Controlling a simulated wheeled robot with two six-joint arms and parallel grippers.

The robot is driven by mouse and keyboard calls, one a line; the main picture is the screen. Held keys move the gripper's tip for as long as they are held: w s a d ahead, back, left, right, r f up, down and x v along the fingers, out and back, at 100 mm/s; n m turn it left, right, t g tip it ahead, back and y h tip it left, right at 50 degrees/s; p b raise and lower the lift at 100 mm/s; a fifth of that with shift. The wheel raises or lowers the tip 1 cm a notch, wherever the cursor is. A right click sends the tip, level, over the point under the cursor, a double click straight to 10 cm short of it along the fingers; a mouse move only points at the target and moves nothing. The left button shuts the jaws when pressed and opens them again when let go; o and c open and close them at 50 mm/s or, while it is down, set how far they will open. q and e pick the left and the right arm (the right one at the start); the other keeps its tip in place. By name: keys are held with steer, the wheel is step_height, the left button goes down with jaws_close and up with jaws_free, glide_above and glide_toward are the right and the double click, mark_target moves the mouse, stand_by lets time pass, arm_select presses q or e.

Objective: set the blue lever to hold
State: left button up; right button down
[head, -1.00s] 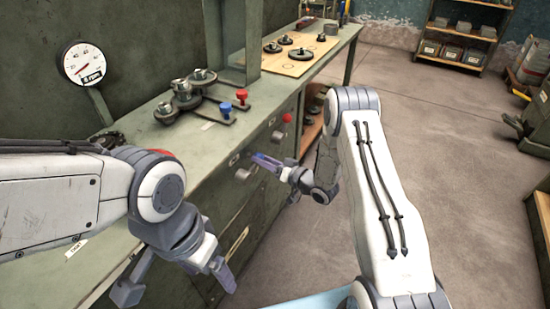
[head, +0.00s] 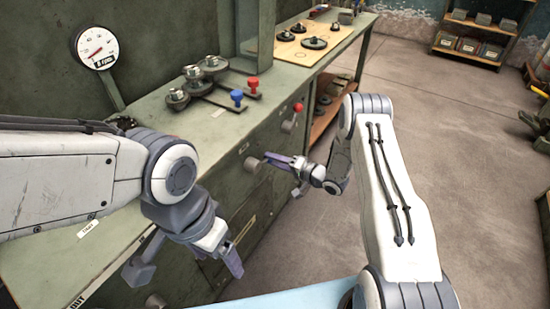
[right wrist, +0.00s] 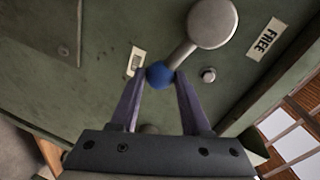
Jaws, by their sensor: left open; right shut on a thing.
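The blue lever shows in the right wrist view: a grey arm from a round hub (right wrist: 212,22) down-left to a blue ball knob (right wrist: 160,76). My right gripper (right wrist: 159,82) is shut on the blue knob. In the head view my right gripper (head: 271,159) is at the cabinet front, beside the grey hub, and the knob is hidden. My left gripper (head: 224,256) is open and empty.
A red-knobbed lever (head: 298,107) sits on the cabinet front, up-right of my right gripper. On the bench top are a blue handle (head: 237,95), a red handle (head: 252,83) and grey stepped wheels (head: 178,98). A gauge (head: 97,46) stands at the back left.

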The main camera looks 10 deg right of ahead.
steer(key=shift+s+f, duration=0.1)
steer(key=shift+f, duration=0.15)
stand_by(0.3)
steer(key=shift+c, duration=1.9)
jaws_free()
steer(key=v, duration=1)
steer(key=shift+s+d+r+p, duration=0.15)
steer(key=shift+r+p, duration=0.05)
steer(key=shift+p, duration=0.15)
